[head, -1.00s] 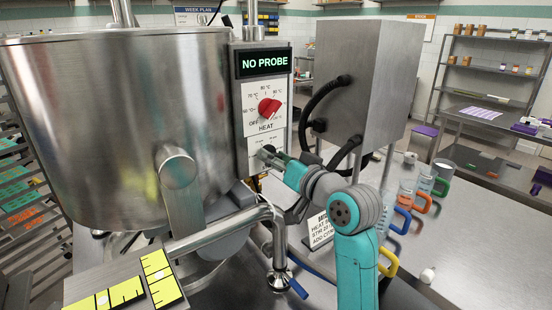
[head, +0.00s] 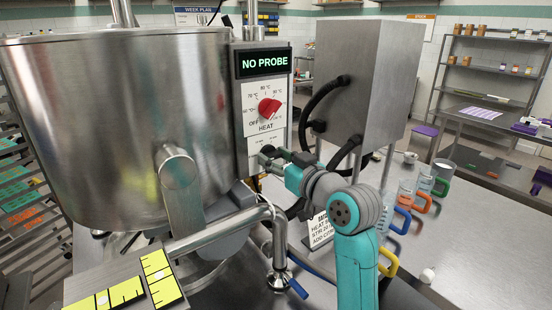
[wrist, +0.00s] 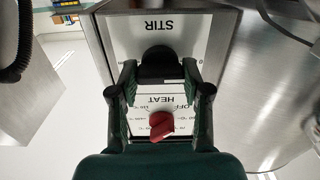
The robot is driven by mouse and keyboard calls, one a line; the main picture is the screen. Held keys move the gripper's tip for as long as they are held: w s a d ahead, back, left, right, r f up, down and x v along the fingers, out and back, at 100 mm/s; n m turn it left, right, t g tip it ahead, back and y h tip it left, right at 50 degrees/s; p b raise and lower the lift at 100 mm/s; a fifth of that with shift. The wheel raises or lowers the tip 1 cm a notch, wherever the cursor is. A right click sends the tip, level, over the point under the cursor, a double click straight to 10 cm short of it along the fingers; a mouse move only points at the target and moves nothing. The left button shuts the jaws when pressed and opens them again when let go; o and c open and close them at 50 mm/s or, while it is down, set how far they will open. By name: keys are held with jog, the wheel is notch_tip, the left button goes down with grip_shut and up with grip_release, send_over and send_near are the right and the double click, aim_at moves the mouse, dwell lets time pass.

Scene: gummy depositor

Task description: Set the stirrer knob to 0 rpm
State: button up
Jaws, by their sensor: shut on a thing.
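The stirrer knob (wrist: 160,54) is black and sits on the white STIR plate (wrist: 192,32), seen upside down in the wrist view. My gripper (wrist: 160,68) is shut on it, one finger on each side. In the head view my gripper (head: 268,157) is at the lower end of the control panel (head: 243,150), below the HEAT dial, and covers the knob.
The red HEAT knob (head: 268,108) is close above the stirrer knob. A display (head: 264,62) reads NO PROBE. The steel kettle (head: 110,130) stands left of the panel. A steel box (head: 365,80) with black hoses (head: 325,95) is at the right, close to my arm.

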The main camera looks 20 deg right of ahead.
jog(key=o, duration=1.2)
jog(key=shift+c, duration=0.2)
jog(key=v, duration=1.2)
jog(key=shift+f, duration=0.1)
